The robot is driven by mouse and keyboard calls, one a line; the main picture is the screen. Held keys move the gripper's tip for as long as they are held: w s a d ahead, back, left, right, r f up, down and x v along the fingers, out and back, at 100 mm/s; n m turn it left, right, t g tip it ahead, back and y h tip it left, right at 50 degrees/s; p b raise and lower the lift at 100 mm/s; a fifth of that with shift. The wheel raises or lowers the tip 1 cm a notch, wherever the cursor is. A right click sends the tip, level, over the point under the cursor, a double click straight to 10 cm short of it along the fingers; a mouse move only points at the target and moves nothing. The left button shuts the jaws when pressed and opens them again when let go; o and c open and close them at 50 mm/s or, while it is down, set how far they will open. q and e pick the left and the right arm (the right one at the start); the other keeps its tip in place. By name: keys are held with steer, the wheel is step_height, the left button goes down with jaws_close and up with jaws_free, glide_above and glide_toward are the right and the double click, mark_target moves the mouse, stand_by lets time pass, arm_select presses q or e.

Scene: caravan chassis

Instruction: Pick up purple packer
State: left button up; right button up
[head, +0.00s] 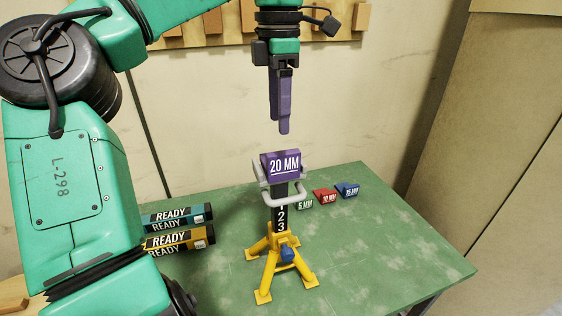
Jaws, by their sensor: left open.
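The purple packer (283,165), marked 20 MM, sits at the top of the yellow jack stand (271,252), tilted a little, by the stand's pale grey handles. My left gripper (283,128) points straight down above the packer, with a clear gap in the picture between its tips and the packer. Its fingers line up nearly edge-on, so the space between them is hard to see. Nothing shows held in them. My right gripper is out of view.
The stand is on a green table (390,240). Behind it lie green (304,202), red (325,196) and blue (347,191) packers. Teal (178,217) and yellow (180,240) READY boxes lie at the left, partly behind my arm. The table's right side is clear.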

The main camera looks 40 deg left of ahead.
mark_target(281, 153)
arm_select(q)
steer(key=f, duration=0.3)
steer(key=shift+s+d+f, duration=0.1)
steer(key=shift+s+f, duration=0.15)
steer(key=f, duration=0.2)
steer(key=w+f+p, duration=0.1)
steer(key=f, duration=0.1)
steer(key=f+p, duration=0.1)
steer(key=f, duration=0.1)
steer(key=shift+w+a, duration=0.25)
steer(key=shift+a, duration=0.05)
steer(key=shift+s+d+f, duration=0.1)
steer(key=shift+s, duration=0.2)
steer(key=shift+c, duration=0.6)
jaws_close()
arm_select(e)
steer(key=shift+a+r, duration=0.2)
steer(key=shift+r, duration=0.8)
